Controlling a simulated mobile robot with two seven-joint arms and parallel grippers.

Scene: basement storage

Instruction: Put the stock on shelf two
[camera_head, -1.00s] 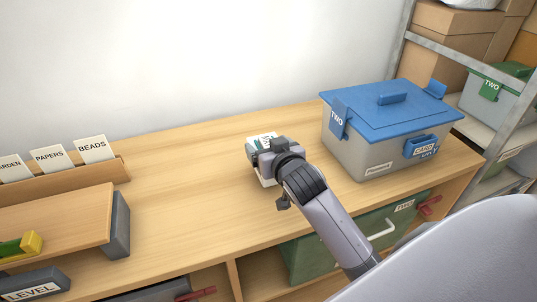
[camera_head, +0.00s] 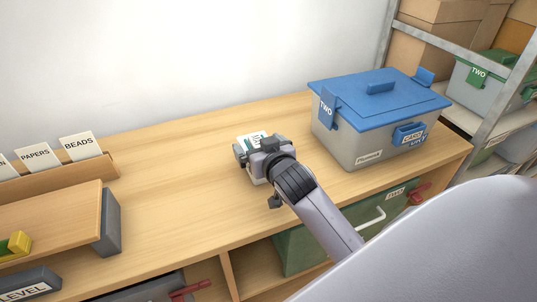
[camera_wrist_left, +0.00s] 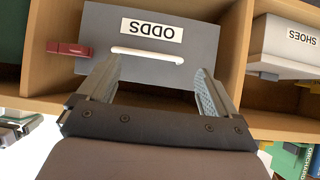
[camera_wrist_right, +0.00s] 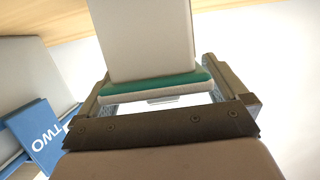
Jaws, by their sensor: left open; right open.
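A small white box (camera_head: 252,139) with a printed label stands on the wooden worktop (camera_head: 180,170). My right gripper (camera_head: 258,150) is over its near side and hides part of it. In the right wrist view the white box (camera_wrist_right: 147,40), with a green band (camera_wrist_right: 155,84) at its near end, lies between the open fingers of my right gripper (camera_wrist_right: 157,74). I cannot tell whether the fingers touch it. My left gripper (camera_wrist_left: 158,68) is open and empty, facing a grey box labelled ODDS (camera_wrist_left: 195,55). The left gripper is outside the head view.
A grey box with a blue lid (camera_head: 385,100), tagged TWO, stands right of the white box. Metal shelving (camera_head: 455,50) at the right holds a green-lidded box tagged TWO (camera_head: 480,78). Card dividers (camera_head: 80,147) and a raised wooden shelf (camera_head: 60,225) are at the left.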

